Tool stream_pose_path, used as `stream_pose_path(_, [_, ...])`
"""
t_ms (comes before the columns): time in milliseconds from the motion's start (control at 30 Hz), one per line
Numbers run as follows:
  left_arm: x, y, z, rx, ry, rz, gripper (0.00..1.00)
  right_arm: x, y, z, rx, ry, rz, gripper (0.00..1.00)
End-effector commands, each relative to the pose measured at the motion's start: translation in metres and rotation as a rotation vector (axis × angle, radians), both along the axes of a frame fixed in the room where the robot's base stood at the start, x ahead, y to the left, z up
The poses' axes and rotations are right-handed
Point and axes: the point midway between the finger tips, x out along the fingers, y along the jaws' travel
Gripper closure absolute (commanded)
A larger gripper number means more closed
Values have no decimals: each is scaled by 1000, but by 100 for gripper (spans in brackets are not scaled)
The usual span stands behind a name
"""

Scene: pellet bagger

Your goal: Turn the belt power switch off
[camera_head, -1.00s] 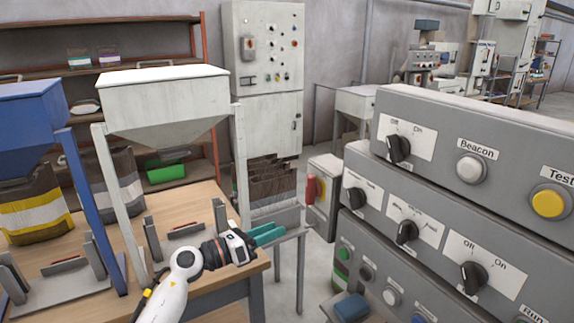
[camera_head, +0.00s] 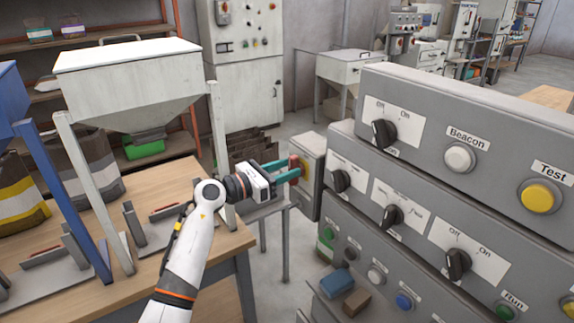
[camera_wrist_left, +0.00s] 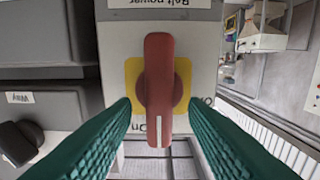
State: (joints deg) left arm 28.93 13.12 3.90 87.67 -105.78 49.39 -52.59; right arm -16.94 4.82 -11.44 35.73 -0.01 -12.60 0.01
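The belt power switch has a red lever handle (camera_wrist_left: 158,85) on a yellow plate (camera_wrist_left: 184,72), on a grey box (camera_head: 313,165). In the left wrist view its label reads "Belt power" upside down. The handle's white-marked end points to the bottom of the picture, by the "On" lettering; another partly hidden mark lies to the right. My left gripper (camera_head: 281,171) is at the front of the switch. Its teal fingers (camera_wrist_left: 158,125) are open, one on each side of the handle's lower part, with gaps visible. My right gripper is out of view.
A stacked grey control panel (camera_head: 460,140) with knobs and buttons stands close on the right. A white hopper (camera_head: 130,70) stands over the wooden table (camera_head: 185,190) on the left. A small stand with dark bags sits behind my gripper.

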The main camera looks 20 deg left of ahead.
Motion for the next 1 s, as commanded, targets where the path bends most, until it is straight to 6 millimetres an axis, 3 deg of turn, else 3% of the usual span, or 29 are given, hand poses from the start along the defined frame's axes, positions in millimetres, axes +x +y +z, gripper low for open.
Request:
stream_pose_path(400, [7, -6, 0, 0, 0, 0, 60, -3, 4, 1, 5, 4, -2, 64])
stream_pose_path(600, [7, -6, 0, 0, 0, 0, 89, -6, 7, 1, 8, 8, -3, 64])
stream_pose_path(1000, [8, -4, 2, -69, 56, 0, 89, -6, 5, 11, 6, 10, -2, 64])
